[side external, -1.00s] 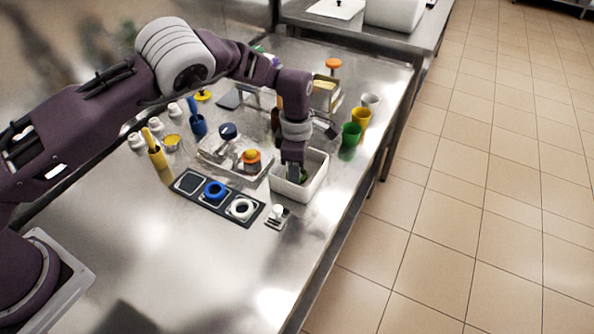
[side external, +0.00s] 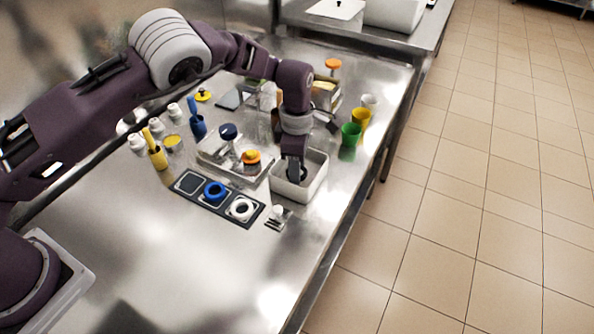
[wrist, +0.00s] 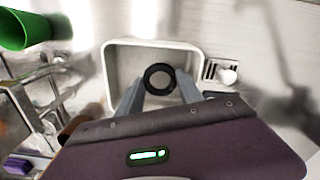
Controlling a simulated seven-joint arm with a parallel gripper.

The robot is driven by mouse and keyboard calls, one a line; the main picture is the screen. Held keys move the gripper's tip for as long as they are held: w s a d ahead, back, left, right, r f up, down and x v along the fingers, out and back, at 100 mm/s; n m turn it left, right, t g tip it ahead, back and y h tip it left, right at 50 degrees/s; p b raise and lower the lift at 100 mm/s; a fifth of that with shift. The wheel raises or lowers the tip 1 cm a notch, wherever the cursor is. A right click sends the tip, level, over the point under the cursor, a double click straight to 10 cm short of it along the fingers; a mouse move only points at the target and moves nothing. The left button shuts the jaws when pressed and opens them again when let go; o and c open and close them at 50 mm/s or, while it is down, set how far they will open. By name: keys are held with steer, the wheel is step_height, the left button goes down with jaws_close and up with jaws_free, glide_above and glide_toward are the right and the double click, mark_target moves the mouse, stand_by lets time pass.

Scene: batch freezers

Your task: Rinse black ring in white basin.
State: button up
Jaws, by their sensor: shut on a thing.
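The white basin (side external: 312,187) stands near the right edge of the steel counter. In the wrist view the basin (wrist: 112,72) is open towards me. The black ring (wrist: 159,67) is inside its walls, between the two fingers of my gripper (wrist: 159,84). My gripper is shut on the ring. In the side view my gripper (side external: 295,176) points down into the basin, and its tips are partly hidden by the near wall. I cannot tell whether the ring touches the basin floor.
A dark three-place tray (side external: 229,206) holds a blue ring (side external: 215,191) and a white ring (side external: 242,208); its left place is empty. A metal machine part with an orange knob (side external: 251,157) is left. Front counter is clear.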

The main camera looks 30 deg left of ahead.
step_height(320, 180, up, 6)
steer(key=shift+r, duration=0.15)
stand_by(0.5)
stand_by(1.9)
step_height(320, 180, up, 4)
stand_by(0.4)
